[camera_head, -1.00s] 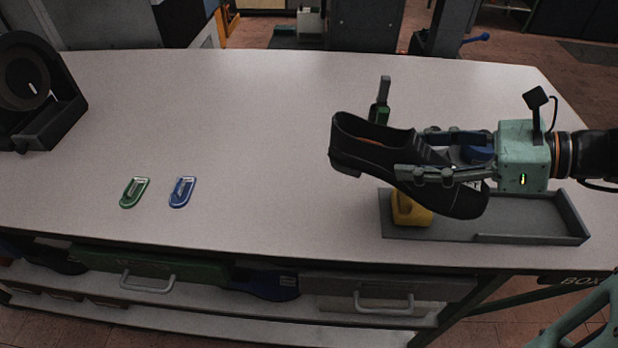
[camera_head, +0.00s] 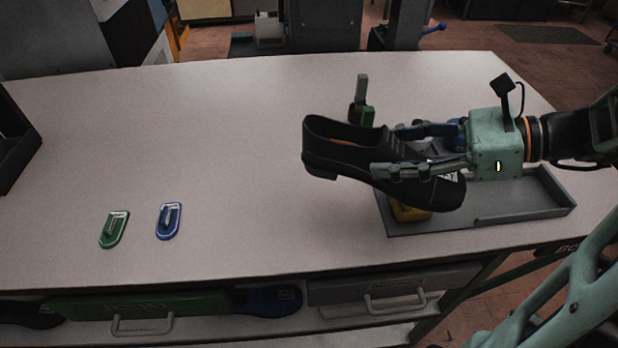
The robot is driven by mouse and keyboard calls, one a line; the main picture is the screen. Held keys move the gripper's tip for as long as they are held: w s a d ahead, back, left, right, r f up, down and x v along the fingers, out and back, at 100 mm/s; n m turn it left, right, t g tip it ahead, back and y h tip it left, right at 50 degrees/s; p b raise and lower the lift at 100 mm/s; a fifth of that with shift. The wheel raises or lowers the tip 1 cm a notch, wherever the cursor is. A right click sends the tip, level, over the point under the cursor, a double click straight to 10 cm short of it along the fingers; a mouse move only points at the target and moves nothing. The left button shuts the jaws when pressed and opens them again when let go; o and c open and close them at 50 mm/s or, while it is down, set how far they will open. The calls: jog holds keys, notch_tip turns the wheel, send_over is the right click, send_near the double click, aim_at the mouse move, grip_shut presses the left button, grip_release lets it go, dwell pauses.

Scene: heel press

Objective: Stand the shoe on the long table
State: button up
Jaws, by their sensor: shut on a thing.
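The black shoe (camera_head: 345,155) is held in the air above the right part of the long table (camera_head: 230,130). Its heel points left and its toe points right and slightly down. My gripper (camera_head: 388,152) is shut on the shoe, with its fingers across the front half from the right. The shoe's toe overlaps the view of a grey tray (camera_head: 470,222) on the table. I cannot tell the exact height of the shoe above the tabletop.
A yellow object (camera_head: 408,212) sits at the tray's left end, partly hidden by the shoe. A green-based upright tool (camera_head: 362,100) stands behind the shoe. Green (camera_head: 114,229) and blue (camera_head: 169,220) tags lie at left. A black holder (camera_head: 14,140) is at the left edge. The table's middle is clear.

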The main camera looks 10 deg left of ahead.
jog(key=w+a+f, duration=0.2)
jog(key=a+f, duration=0.1)
jog(key=a, duration=0.1)
jog(key=w+a+f, duration=0.2)
jog(key=a+f, duration=0.1)
jog(key=a, duration=0.1)
jog(key=w+a+f, duration=0.2)
jog(key=a+f, duration=0.1)
jog(key=a, duration=0.1)
jog(key=shift+w+f+b, duration=0.35)
jog(key=shift+w+b, duration=0.05)
jog(key=shift+a+f, duration=0.1)
jog(key=shift+f, duration=1.5)
jog(key=shift+f+b, duration=0.15)
jog(key=shift+b, duration=0.2)
jog(key=o, duration=1.5)
